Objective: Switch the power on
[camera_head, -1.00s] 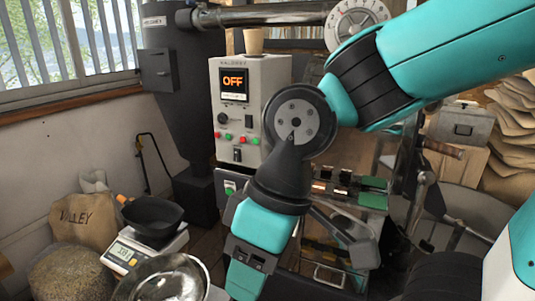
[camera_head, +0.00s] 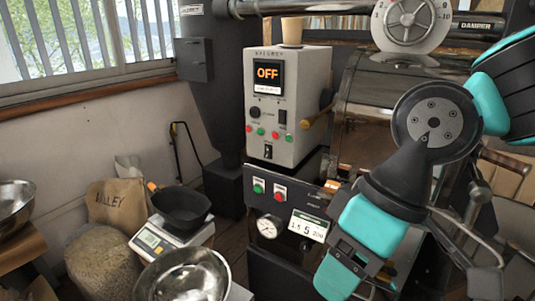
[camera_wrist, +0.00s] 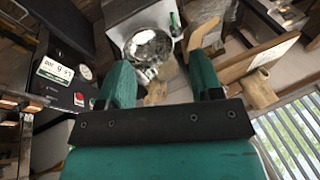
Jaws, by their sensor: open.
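The grey control box (camera_head: 312,100) stands left of the roaster drum in the head view. Its screen (camera_head: 267,74) reads OFF in orange. Below the screen are a black knob (camera_head: 255,113), a dark upright switch (camera_head: 282,119), a row of red and green buttons, and a small black toggle switch (camera_head: 267,151) at the bottom. Which one is the power switch I cannot read. My gripper (camera_head: 338,278) is low and right of the box, apart from it. In the wrist view my gripper (camera_wrist: 160,60) has its two teal fingers spread, with nothing held between them.
A lower black panel has green (camera_head: 258,186) and red (camera_head: 280,194) buttons and a gauge (camera_head: 269,227). A scale (camera_head: 153,240) with a dark pan (camera_head: 180,208), a metal bowl (camera_head: 185,278) and a bean sack (camera_head: 102,262) stand left. A wood-handled lever (camera_head: 318,117) juts from the box's right.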

